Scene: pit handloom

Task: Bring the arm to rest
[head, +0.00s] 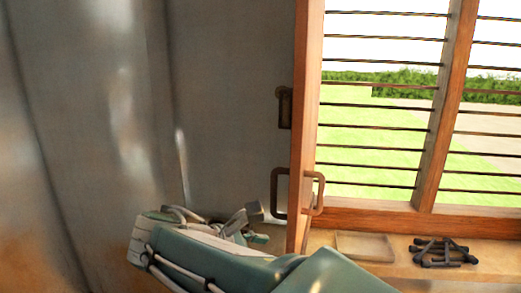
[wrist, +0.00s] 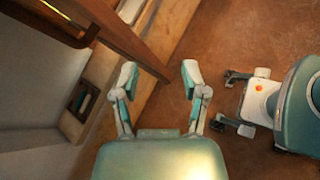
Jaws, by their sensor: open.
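My gripper (wrist: 158,78) shows in the wrist view with its two teal-and-grey fingers spread apart. Nothing is between them. Behind the fingers is brown ground and the edge of a wooden beam (wrist: 115,32). In the head view my arm reaches in from the bottom, and my gripper (head: 256,222) is at its far end, beside the lower part of an upright wooden edge (head: 305,100) with a metal handle (head: 313,193). The fingers are small and partly hidden by the arm there. I cannot tell whether they touch the wood.
A barred window (head: 385,125) with a wooden frame fills the right. A grey wall (head: 230,80) with a dark latch (head: 285,107) stands left. Open brown floor (wrist: 235,30) shows in the wrist view.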

